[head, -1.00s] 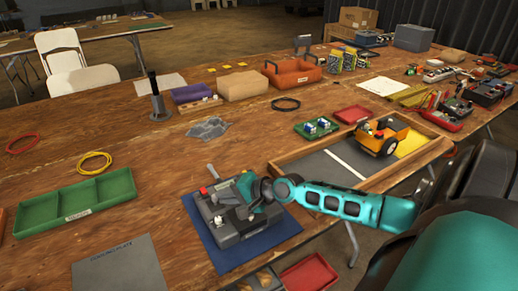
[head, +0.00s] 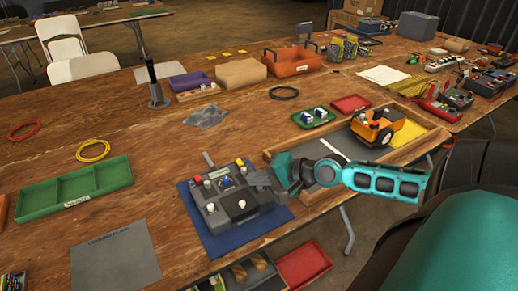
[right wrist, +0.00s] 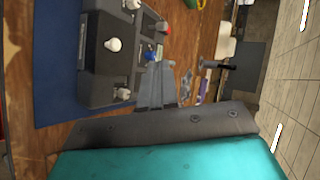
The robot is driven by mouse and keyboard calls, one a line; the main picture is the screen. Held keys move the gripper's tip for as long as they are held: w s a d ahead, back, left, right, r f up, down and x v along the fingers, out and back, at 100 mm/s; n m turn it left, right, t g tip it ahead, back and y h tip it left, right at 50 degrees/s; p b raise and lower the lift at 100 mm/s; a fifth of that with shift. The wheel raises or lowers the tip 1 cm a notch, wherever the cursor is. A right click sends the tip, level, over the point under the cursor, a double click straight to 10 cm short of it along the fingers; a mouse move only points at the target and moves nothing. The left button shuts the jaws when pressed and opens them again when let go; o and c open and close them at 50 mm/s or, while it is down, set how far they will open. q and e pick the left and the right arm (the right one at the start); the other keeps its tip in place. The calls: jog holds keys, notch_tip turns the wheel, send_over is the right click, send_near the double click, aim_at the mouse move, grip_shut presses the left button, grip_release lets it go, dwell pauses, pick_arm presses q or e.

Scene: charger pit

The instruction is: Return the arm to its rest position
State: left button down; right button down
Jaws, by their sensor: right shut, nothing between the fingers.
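My right gripper (head: 264,180) is shut and empty. It is at the right edge of the dark grey charger unit (head: 216,212), with its teal arm reaching in from the right. The unit has red, yellow, blue and white pieces on top and rests on a blue mat (head: 222,248). In the right wrist view the gripper's fingers (right wrist: 157,88) are close together beside the unit (right wrist: 98,72); I cannot tell if they touch it. My left gripper is not in view.
A wooden-framed tray (head: 312,197) with an orange toy vehicle (head: 378,127) lies right of the gripper, partly under my arm. A green divided tray (head: 75,189) and a grey cooling plate (head: 115,262) are at left. Open bins (head: 303,265) sit below the table edge.

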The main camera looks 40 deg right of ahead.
jog(key=shift+s+r, duration=0.2)
jog(key=shift+f, duration=0.1)
dwell(0.4)
jog(key=s+a+f+n, duration=0.2)
jog(key=f, duration=0.1)
jog(key=s+a+f+n, duration=0.2)
jog(key=a+f+n, duration=0.1)
jog(key=s+a+f+n+h, duration=0.1)
jog(key=s+a+f+n, duration=0.1)
jog(key=f, duration=0.1)
jog(key=shift+s+a+f+g, duration=0.15)
jog(key=shift+s+a+g, duration=0.05)
jog(key=shift+a+g, duration=0.15)
jog(key=s+a+f+n+h, duration=0.1)
jog(key=s+a+f+n, duration=0.2)
jog(key=a+n, duration=0.6)
jog(key=shift+s+a+h, duration=0.3)
jog(key=shift+s+a, duration=0.15)
jog(key=shift+a, duration=0.2)
jog(key=shift+d+f, duration=0.1)
